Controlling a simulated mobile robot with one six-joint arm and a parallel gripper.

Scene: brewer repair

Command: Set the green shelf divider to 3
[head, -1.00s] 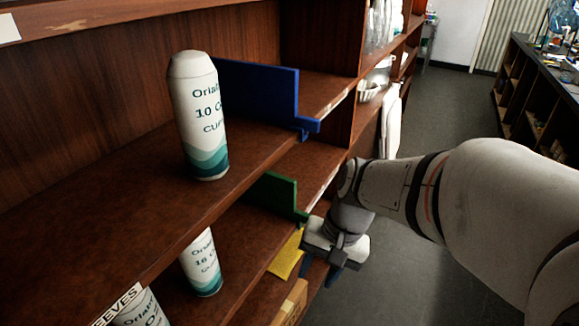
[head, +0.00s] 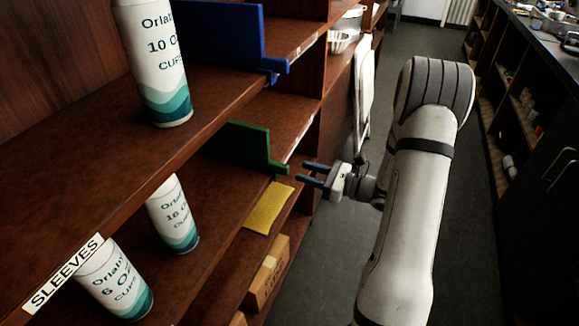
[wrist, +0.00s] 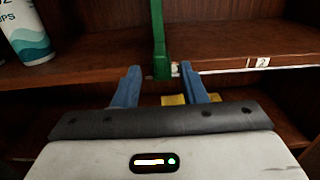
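The green shelf divider (head: 248,147) stands upright on the middle shelf, its small front tab sticking out at the shelf edge. My gripper (head: 306,173) is open and empty, pointing left at that tab, with a small gap between them in the head view. In the wrist view the divider (wrist: 159,40) rises straight ahead, centred between my two blue fingers (wrist: 160,72). A number label "2" (wrist: 263,62) is on the shelf edge to the right of the divider. I see no label reading 3.
A blue divider (head: 222,35) and a tall cup sleeve (head: 155,65) stand on the shelf above. More cup stacks (head: 173,215) stand lower left. A yellow sheet (head: 268,208) and a cardboard box (head: 267,272) sit below the green divider. The aisle floor is open at right.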

